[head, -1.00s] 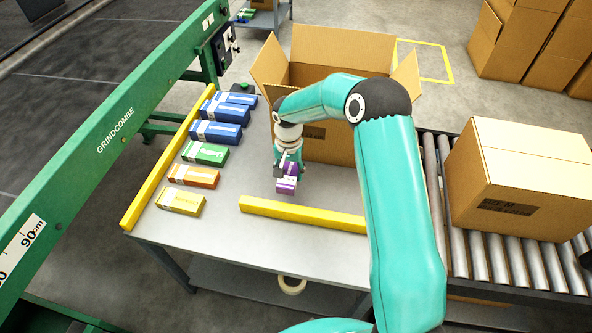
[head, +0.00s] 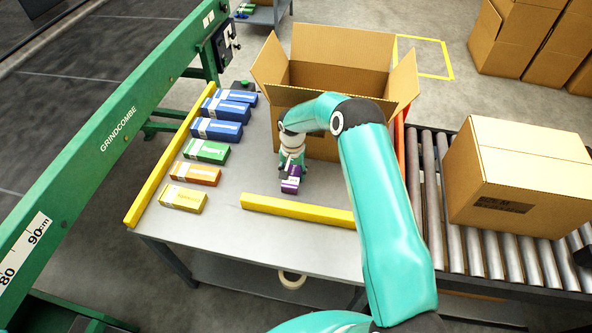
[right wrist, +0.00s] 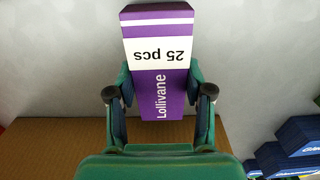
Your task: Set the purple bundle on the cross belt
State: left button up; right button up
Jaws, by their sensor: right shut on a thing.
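The purple bundle (head: 291,185) with a white band is between the fingers of my right gripper (head: 291,171), above the bare grey table top in the head view. I cannot tell whether it touches the table. In the right wrist view, the bundle (right wrist: 161,45) shows "25 pcs" and "Lollivane", and the green fingers of the right gripper (right wrist: 161,92) close on its two sides. A dark belt (head: 60,85) runs behind a green frame at the left; I cannot tell whether it is the cross belt. My left gripper is out of view.
Blue, green (head: 206,151), orange and yellow bundles line the table's left side. Yellow bars (head: 300,211) edge the table (head: 235,240). An open carton (head: 340,80) stands behind the gripper. A closed carton (head: 520,180) sits on rollers (head: 480,250) at right.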

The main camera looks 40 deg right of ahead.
jog(key=shift+f, duration=0.2)
jog(key=o, duration=1.2)
jog(key=shift+r, duration=0.1)
